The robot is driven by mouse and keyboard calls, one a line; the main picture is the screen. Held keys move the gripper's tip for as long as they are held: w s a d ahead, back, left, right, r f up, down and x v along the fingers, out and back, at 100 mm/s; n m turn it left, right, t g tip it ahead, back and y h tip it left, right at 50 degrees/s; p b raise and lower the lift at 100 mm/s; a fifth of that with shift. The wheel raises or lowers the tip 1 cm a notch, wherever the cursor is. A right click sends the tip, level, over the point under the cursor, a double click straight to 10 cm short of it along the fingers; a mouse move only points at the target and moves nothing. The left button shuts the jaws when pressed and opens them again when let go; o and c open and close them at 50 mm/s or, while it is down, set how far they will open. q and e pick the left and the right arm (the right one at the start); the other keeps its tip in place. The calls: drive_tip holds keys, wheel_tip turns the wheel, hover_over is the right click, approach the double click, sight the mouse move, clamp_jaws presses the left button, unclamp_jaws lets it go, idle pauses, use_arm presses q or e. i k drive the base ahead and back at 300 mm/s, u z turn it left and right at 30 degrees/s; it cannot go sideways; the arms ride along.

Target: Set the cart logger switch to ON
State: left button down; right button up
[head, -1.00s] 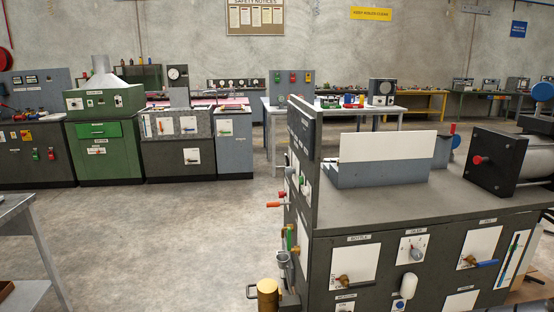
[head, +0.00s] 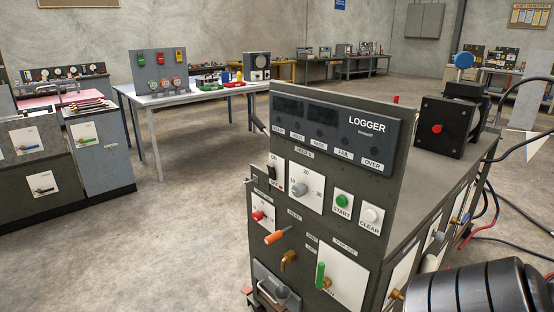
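The logger cart (head: 412,195) stands right of centre in the head view, with its dark panel facing me at an angle. A display housing marked LOGGER (head: 340,128) sits at the panel's top. A small black switch (head: 272,172) is at the panel's left edge, below the display and left of a grey dial (head: 300,188). It is too small to tell its position or read its labels. Neither of my grippers is in view, and nothing in view touches the switch.
A green START button (head: 342,202), a CLEAR button (head: 370,216), an orange-handled lever (head: 277,237) and a green-handled valve (head: 321,275) crowd the panel. A black ribbed cylinder (head: 470,293) fills the lower right. Open floor (head: 165,245) lies left of the cart.

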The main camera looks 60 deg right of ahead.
sight(272, 172)
drive_tip(key=z, duration=1.2)
drive_tip(key=i, duration=1.3)
drive_tip(key=z, duration=1.25)
